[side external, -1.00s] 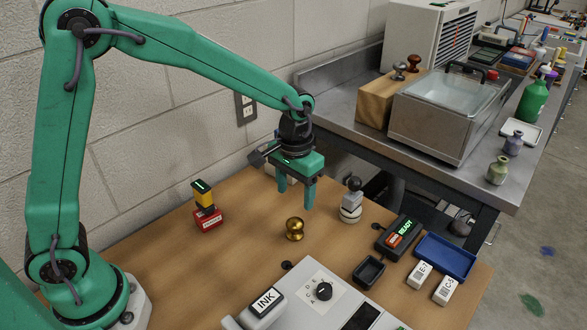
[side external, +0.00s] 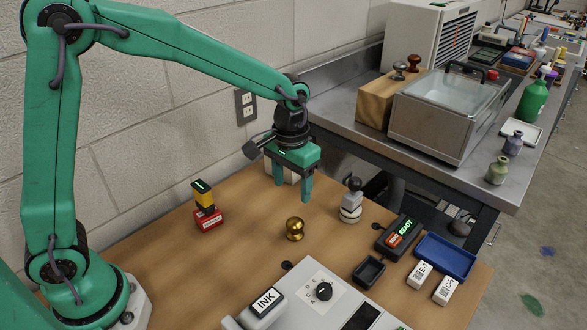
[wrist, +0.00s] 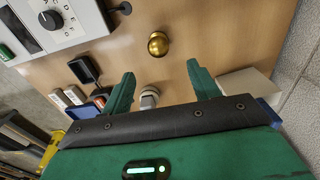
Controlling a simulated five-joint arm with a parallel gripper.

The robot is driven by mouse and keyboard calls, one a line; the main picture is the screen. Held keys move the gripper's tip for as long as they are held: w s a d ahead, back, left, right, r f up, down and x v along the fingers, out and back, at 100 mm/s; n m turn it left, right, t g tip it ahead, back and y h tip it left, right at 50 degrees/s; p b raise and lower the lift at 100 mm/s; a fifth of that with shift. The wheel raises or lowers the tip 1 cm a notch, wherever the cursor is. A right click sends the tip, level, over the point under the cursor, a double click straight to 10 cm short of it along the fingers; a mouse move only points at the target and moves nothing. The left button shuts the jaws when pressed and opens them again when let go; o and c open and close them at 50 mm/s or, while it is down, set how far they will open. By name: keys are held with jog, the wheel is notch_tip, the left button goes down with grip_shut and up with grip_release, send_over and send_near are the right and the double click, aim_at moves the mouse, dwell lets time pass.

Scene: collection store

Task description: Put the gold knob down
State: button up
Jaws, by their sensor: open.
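The gold knob (side external: 295,229) stands on the wooden table, near the middle of it. In the wrist view the gold knob (wrist: 158,44) shows beyond the fingertips, apart from them. My gripper (side external: 293,192) is open and empty, with its fingers pointing down, above the table and behind the knob. In the wrist view my gripper (wrist: 160,75) shows its two green fingers spread wide with nothing held between them.
A grey stamp with a black ball handle (side external: 351,201) stands right of the knob. A red and yellow block stack (side external: 206,208) stands left.

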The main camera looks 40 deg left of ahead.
jog(key=s+a+r+t, duration=0.2)
jog(key=s+a+r, duration=0.3)
jog(key=s, duration=0.4)
jog(key=s+a+r+t, duration=0.3)
jog(key=s+a+r, duration=0.2)
jog(key=s, duration=0.5)
jog(key=shift+a+r, duration=0.25)
jog(key=shift+r, duration=0.35)
dwell(0.3)
